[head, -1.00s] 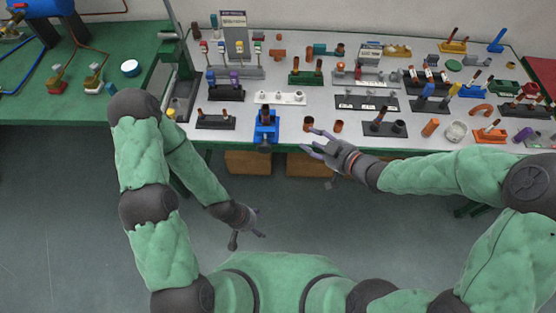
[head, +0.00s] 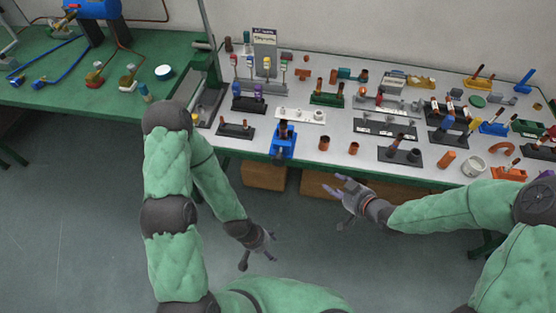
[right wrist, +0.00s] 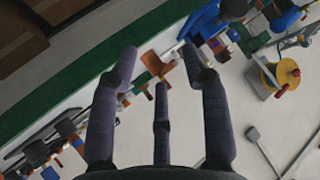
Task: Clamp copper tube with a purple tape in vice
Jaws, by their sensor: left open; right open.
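The blue vice (head: 283,146) stands at the front edge of the grey-topped bench, with a dark and copper-coloured piece (head: 284,128) upright at its jaws. I cannot tell whether that piece is clamped or carries purple tape. A small purple item (head: 258,92) stands in a black holder behind the vice, too small to identify. My right gripper (head: 342,187) is open and empty, in front of the bench edge, to the right of the vice. In the right wrist view its spread fingers (right wrist: 160,58) hold nothing. My left gripper (head: 258,253) is open and empty, low over the floor.
Two short copper pieces (head: 324,140) stand right of the vice. A black holder (head: 400,156) and a round white container (head: 473,165) are further right. Several holders and fittings crowd the bench behind. A green table (head: 60,75) stands at the left.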

